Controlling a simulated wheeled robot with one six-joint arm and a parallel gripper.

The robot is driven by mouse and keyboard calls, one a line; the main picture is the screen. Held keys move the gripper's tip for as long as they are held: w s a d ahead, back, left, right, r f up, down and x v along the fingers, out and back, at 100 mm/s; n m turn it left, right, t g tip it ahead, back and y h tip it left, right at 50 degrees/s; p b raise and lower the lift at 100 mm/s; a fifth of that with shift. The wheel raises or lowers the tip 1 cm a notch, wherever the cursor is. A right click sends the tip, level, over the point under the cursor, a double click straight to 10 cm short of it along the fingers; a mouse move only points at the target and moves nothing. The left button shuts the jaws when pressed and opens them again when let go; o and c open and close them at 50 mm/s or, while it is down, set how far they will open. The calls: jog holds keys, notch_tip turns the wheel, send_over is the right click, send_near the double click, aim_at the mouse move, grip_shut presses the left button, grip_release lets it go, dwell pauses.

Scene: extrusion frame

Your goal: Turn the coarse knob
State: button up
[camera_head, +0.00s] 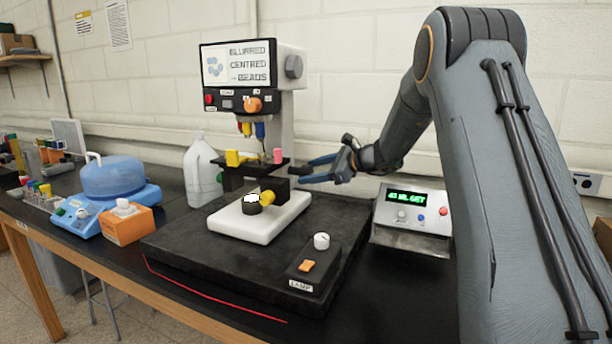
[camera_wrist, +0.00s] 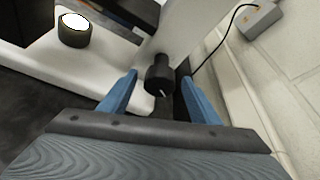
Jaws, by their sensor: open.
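In the wrist view, a dark round knob (camera_wrist: 158,75) with a pale mark on its face sticks out beside the white column of the microscope-like instrument. No label on it can be read, so I cannot confirm that it is the coarse one. My gripper (camera_wrist: 158,84) is open, with one blue finger on each side of the knob and a gap visible on both sides. In the head view, my gripper (camera_head: 308,170) is to the right of the instrument's stage (camera_head: 240,168), its fingers pointing left.
The instrument's white base (camera_head: 285,215) carries a black lamp cylinder with a bright top (camera_head: 252,205). A lamp control box (camera_head: 312,268) sits in front. A meter with a green display (camera_head: 410,215) stands to the right. A white jug (camera_head: 200,170) and blue bath (camera_head: 112,182) are left.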

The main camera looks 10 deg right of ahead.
aim_at(310, 171)
jog(key=shift+b+v, duration=0.5)
jog(key=shift+v, duration=1.95)
